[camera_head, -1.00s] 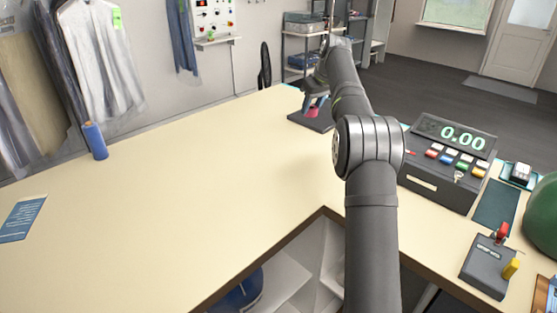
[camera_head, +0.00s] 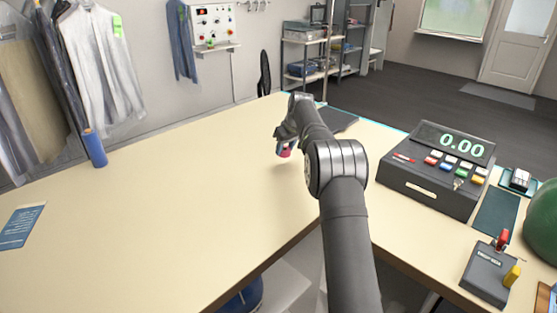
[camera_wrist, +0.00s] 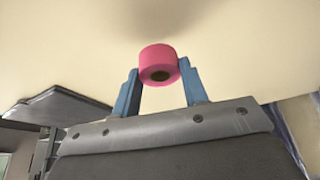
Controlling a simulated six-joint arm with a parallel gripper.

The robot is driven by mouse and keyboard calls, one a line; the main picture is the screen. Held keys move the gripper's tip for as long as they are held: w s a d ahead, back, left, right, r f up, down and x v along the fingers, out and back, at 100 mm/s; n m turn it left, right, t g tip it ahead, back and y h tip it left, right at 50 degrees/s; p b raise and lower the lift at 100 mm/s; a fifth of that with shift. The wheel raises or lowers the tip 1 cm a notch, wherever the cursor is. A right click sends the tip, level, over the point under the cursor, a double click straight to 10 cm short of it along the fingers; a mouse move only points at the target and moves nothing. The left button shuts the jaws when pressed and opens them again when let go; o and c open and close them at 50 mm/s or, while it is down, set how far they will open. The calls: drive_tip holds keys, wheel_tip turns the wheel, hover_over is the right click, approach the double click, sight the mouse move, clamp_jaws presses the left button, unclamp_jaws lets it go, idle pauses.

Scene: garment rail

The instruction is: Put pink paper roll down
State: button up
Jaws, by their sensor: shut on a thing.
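The pink paper roll (camera_wrist: 157,58) is held between the two blue fingers of my gripper (camera_wrist: 160,82) in the wrist view. Its dark core hole faces the camera. In the head view a bit of the pink roll (camera_head: 285,153) shows under my gripper (camera_head: 284,147), mostly hidden by the arm. The gripper is shut on the roll, over the back part of the cream counter (camera_head: 150,220). I cannot tell whether the roll touches the counter.
A dark flat pad (camera_head: 338,119) lies behind my arm. The cash register (camera_head: 437,170) stands to the right. A blue roll (camera_head: 95,148) stands at the back left and a blue card (camera_head: 20,226) lies at the left edge. The counter's middle is clear.

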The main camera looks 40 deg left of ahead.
sight(278, 167)
drive_tip(key=shift+s+a+f, duration=0.25)
drive_tip(key=shift+a+f, duration=0.15)
drive_tip(key=shift+a, duration=0.25)
drive_tip(key=shift+s+a+f, duration=0.25)
drive_tip(key=shift+a+f, duration=0.15)
drive_tip(key=shift+a, duration=0.2)
drive_tip(key=shift+f, duration=2)
drive_tip(key=shift+f, duration=0.1)
drive_tip(key=o, duration=1)
drive_tip(key=shift+c, duration=0.2)
drive_tip(key=v, duration=1.2)
drive_tip(key=shift+a, duration=0.1)
